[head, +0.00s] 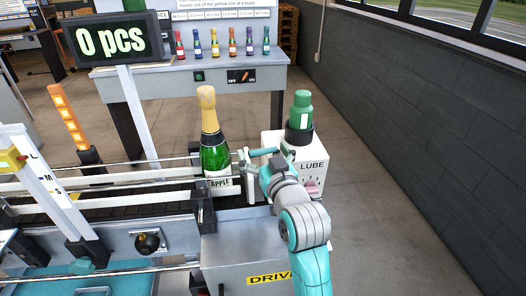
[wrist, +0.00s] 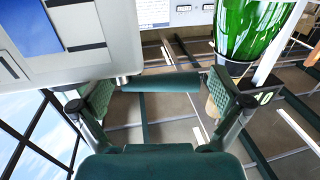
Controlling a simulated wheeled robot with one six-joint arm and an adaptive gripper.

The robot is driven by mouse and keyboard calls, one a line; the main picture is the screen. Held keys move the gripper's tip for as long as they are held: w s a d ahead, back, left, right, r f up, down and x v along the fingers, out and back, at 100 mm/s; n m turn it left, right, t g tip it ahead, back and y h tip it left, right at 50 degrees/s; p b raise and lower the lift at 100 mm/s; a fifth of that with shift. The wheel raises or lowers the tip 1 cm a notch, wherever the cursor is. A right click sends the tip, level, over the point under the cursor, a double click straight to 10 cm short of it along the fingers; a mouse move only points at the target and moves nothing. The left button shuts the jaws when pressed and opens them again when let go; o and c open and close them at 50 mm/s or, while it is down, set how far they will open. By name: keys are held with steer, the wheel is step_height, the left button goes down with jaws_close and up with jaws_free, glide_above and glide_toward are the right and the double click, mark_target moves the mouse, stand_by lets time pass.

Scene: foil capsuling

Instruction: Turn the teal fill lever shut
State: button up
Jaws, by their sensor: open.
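The teal fill lever (wrist: 160,82) shows in the wrist view as a short bar lying across the space between my fingers. Its left end meets a small metal pivot on a pale housing. In the head view, a teal bar (head: 262,152) shows beside the white LUBE box (head: 312,165), partly covered by my arm. My gripper (wrist: 160,92) is open, with one green-padded finger near each end of the lever; I cannot tell whether either touches it. In the head view my gripper (head: 254,172) is between the champagne bottle and the LUBE box.
A champagne bottle (head: 214,150) with a gold top stands on the conveyor just left of my gripper; its green glass (wrist: 247,25) is close in the wrist view. A green bottle (head: 300,108) stands inverted on the LUBE box. The floor to the right (head: 400,240) is clear.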

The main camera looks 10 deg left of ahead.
steer(key=c, duration=1.4)
steer(key=o, duration=1.4)
steer(key=shift+a, duration=0.1)
steer(key=v, duration=1.2)
